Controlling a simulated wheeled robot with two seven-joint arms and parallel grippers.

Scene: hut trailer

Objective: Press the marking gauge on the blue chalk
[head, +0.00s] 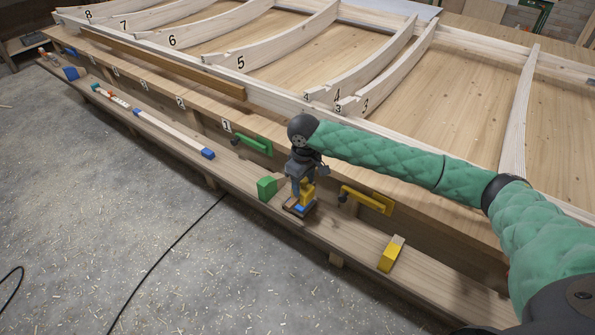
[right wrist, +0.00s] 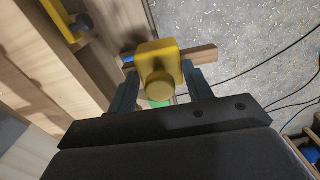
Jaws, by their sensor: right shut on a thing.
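My right gripper (head: 305,186) is over the low plank shelf (head: 235,165), shut on the yellow marking gauge (head: 307,195). In the right wrist view the gauge (right wrist: 159,68) sits between the two fingers (right wrist: 158,92), its round yellow knob facing the camera. Blue chalk (head: 301,208) shows directly below the gauge, beside brown wood; a small bit of blue (right wrist: 128,59) shows left of the gauge in the wrist view. A brown wooden bar (right wrist: 204,56) sticks out to the right there. Whether gauge and chalk touch cannot be told. My left gripper is out of view.
A green wedge (head: 267,188) stands close left of my gripper. A green clamp (head: 252,143) and a yellow clamp (head: 368,198) are on the bench side. A yellow block (head: 391,254) lies to the right; a blue-ended bar (head: 170,131) lies to the left.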

